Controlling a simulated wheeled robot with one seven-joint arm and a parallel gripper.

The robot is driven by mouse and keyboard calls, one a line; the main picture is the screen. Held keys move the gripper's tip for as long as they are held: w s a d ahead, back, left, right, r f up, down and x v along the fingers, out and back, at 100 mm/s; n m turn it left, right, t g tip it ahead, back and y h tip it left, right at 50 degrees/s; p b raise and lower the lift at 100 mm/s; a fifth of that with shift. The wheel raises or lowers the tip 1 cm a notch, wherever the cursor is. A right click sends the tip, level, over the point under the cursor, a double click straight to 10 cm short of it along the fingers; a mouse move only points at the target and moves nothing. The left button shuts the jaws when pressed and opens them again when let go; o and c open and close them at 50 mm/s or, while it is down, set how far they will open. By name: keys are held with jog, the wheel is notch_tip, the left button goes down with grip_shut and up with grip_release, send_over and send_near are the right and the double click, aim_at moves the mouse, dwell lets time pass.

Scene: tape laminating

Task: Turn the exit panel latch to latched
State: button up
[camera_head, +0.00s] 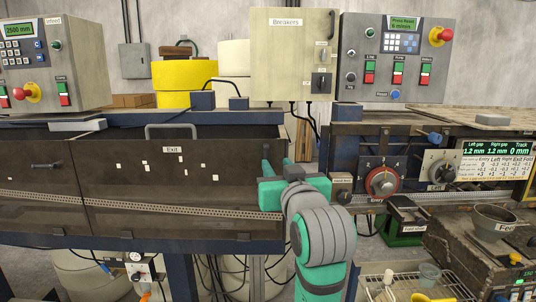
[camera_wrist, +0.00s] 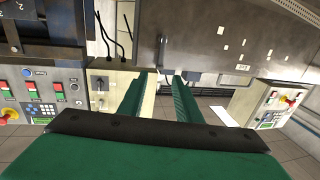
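The dark exit panel (camera_head: 180,195) carries an "Exit" label (camera_head: 173,149) and several small white tags. It also shows upside down in the wrist view (camera_wrist: 215,50). A small dark latch handle (camera_wrist: 163,48) is at the panel's edge in the wrist view, standing about upright in that picture. In the head view the latch is hidden behind my gripper or too small to make out. My gripper (camera_head: 274,170) is at the right end of the panel. In the wrist view its two green fingers (camera_wrist: 163,80) are apart and empty, with the latch just beyond and between their tips.
A second dark panel with a black handle (camera_head: 45,166) adjoins on the left. The Breakers box (camera_head: 292,55) stands behind. The red Entry dial (camera_head: 382,182) and a grey knob unit (camera_head: 439,166) are right of my arm. A grey bar handle (camera_head: 172,127) tops the exit panel.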

aim_at(267, 151)
jog(key=w, duration=0.3)
jog(key=w+a, duration=0.1)
jog(key=w, duration=0.3)
jog(key=w+a, duration=0.1)
jog(key=w, duration=0.2)
jog(key=shift+w, duration=0.2)
grip_shut()
